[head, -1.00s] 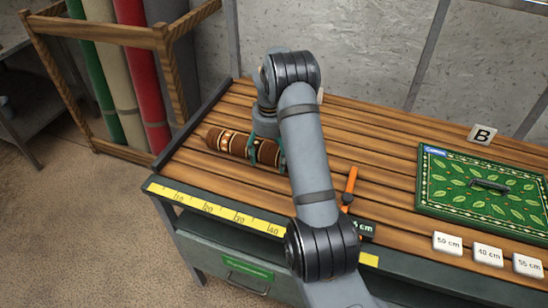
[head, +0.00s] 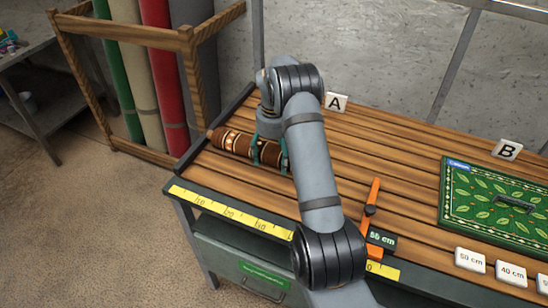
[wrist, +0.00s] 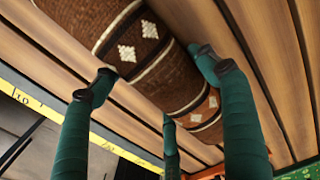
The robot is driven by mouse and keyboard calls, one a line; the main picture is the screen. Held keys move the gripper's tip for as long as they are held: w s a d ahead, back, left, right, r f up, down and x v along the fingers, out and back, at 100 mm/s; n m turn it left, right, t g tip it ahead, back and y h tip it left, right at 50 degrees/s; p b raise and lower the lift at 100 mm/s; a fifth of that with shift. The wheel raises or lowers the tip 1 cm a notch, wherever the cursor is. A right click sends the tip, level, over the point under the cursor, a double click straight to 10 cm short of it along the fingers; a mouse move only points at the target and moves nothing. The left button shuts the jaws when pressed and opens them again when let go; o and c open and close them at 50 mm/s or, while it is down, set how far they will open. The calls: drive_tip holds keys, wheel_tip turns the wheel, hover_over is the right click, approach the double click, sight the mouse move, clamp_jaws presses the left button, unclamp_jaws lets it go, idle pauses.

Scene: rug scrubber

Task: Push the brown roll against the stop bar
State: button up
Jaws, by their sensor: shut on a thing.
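The brown roll (head: 236,144), patterned with light diamonds, lies along the slats near the left end of the wooden table. Its left end appears to reach the dark stop bar (head: 193,156) in the head view; I cannot tell for sure whether they touch. My gripper (head: 270,153) is shut on the roll, its teal fingers around the right part. In the wrist view the roll (wrist: 165,75) runs diagonally between the fingers (wrist: 155,78). The stop bar is not seen there. My arm hides the roll's right end in the head view.
A yellow ruler (head: 228,212) runs along the front edge. An orange marker (head: 371,203) with a 55 cm tag stands right of my arm.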

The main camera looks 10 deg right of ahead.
drive_tip(key=shift+w+a+r, duration=0.1)
drive_tip(key=shift+a, duration=0.15)
drive_tip(key=o, duration=1.7)
drive_tip(key=shift+w+a, duration=0.1)
drive_tip(key=shift+o, duration=0.9)
drive_tip(key=r, duration=1.2)
drive_tip(key=shift+d, duration=0.2)
drive_tip(key=shift+f, duration=0.15)
wheel_tip(320, 180, down, 12)
drive_tip(key=shift+r, duration=0.1)
